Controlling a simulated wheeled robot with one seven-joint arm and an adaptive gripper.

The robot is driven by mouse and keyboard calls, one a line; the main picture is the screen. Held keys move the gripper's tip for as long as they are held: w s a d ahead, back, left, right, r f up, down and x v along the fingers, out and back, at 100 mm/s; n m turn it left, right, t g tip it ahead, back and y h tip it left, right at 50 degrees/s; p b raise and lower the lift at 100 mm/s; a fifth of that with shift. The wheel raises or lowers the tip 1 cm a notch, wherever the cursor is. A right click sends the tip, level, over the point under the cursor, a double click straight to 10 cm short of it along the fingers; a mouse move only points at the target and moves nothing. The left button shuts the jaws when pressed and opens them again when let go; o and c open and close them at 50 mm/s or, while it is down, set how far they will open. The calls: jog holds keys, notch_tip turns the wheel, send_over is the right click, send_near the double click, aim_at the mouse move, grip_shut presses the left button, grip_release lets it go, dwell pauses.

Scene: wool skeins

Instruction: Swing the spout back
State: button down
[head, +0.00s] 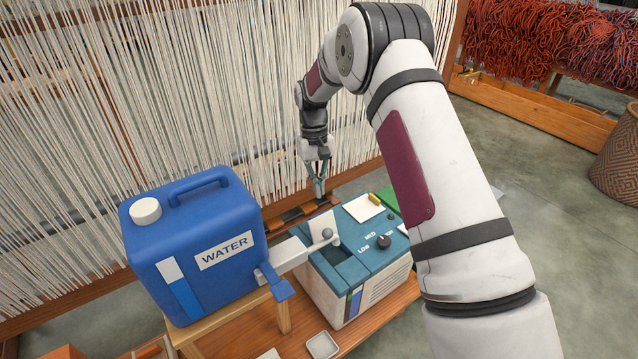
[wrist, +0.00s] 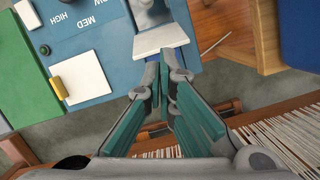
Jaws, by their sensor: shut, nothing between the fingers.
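The pale grey spout (head: 292,252) runs from the blue water tank (head: 205,245) across to the teal-topped box (head: 375,255). Its outer end, with a round grey knob (head: 327,234) and a white plate (head: 320,224), is at the edge of the box's dark opening (head: 350,267). My gripper (head: 320,196) points down just behind the white plate, with its fingers together and empty. In the wrist view the fingertips (wrist: 165,66) are close to the white plate (wrist: 160,41); I cannot tell whether they touch it.
A dial (head: 383,241) and a white square (head: 362,208) with a yellow piece (head: 375,199) are on the box top. The loom's white warp threads (head: 90,150) stand close behind.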

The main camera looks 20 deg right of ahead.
aim_at(321, 216)
jog(key=b+x, duration=0.1)
jog(key=x, duration=0.4)
jog(key=shift+s+f+b, duration=0.1)
jog(key=shift+f+b, duration=0.2)
jog(key=shift+b, duration=0.05)
jog(key=s+b, duration=0.1)
jog(key=s, duration=0.1)
jog(key=shift+s, duration=1)
jog(key=shift+s+d, duration=0.1)
jog(key=shift+s+d+m, duration=0.15)
jog(key=shift+s+m, duration=0.1)
jog(key=shift+m, duration=0.15)
